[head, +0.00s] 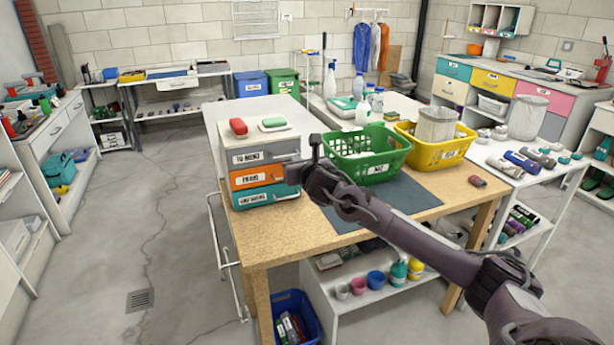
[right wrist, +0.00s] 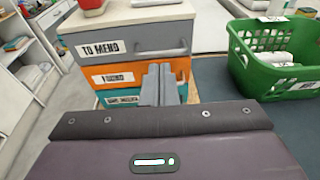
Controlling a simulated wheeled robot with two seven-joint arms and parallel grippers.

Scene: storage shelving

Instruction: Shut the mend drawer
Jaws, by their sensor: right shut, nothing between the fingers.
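The mend drawer (head: 281,152) is the grey top drawer of a small three-drawer unit on the wooden table. It is labelled "TO MEND", and its front appears to stand out a little past the drawers below. In the right wrist view the drawer (right wrist: 140,43) shows its bar handle at the right of its front. My right gripper (head: 292,173) is shut and empty, just in front of the unit near its right side. Its fingers (right wrist: 160,72) point at the unit, below the grey handle; contact cannot be told. My left gripper is not in view.
An orange drawer (head: 270,174) and a teal drawer (head: 283,190) lie below. A red and a green item rest on the unit's white top (head: 262,138). A green basket (head: 369,163) and a yellow basket (head: 430,153) stand to the right. A dark mat (head: 405,196) lies in front of them.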

